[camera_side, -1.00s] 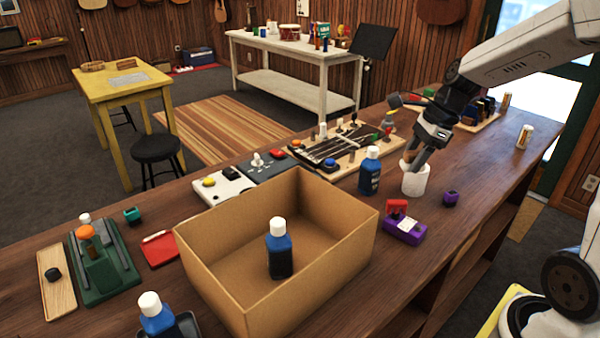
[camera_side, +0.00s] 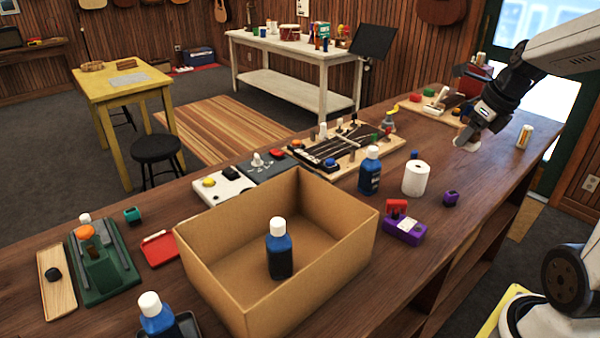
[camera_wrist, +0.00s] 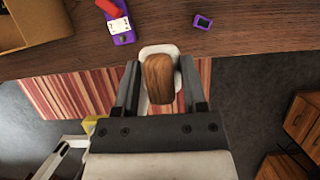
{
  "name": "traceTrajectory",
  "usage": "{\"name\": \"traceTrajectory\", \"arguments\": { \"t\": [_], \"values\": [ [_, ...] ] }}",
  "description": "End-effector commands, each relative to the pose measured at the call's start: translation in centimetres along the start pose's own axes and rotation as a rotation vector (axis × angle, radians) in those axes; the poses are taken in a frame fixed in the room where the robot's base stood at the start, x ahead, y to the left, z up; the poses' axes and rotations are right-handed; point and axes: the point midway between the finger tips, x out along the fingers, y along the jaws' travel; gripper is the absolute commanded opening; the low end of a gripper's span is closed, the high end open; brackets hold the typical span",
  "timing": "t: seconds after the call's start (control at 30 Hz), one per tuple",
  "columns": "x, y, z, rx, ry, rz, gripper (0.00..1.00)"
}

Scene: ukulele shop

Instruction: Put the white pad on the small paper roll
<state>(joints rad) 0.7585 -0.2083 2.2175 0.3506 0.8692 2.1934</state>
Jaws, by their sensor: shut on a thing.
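The small paper roll (camera_side: 416,180) is a white cylinder standing upright on the wooden counter in the side view, between a blue bottle and a small purple block. My gripper (camera_side: 466,138) is farther right and back, apart from the roll, with its fingers pointing down. The wrist view shows my gripper (camera_wrist: 162,78) shut on a brown wooden grip with the white pad (camera_wrist: 158,49) behind it. In the side view the white pad (camera_side: 468,146) is small and partly hidden by the fingers. The paper roll cannot be made out in the wrist view.
A blue bottle (camera_side: 370,172) stands left of the roll. A purple device (camera_side: 404,230) and a small purple block (camera_side: 451,198) lie in front. An open cardboard box (camera_side: 210,290) fills the middle counter.

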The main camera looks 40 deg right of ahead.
Motion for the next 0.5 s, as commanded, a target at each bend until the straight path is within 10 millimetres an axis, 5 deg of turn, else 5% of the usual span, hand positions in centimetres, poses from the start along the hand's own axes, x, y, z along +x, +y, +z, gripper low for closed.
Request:
{"name": "traceTrajectory", "arguments": {
  "t": [0.5],
  "values": [
    [2.4,-1.4,2.0,-0.001,0.002,0.003,0.00]
  ]
}}
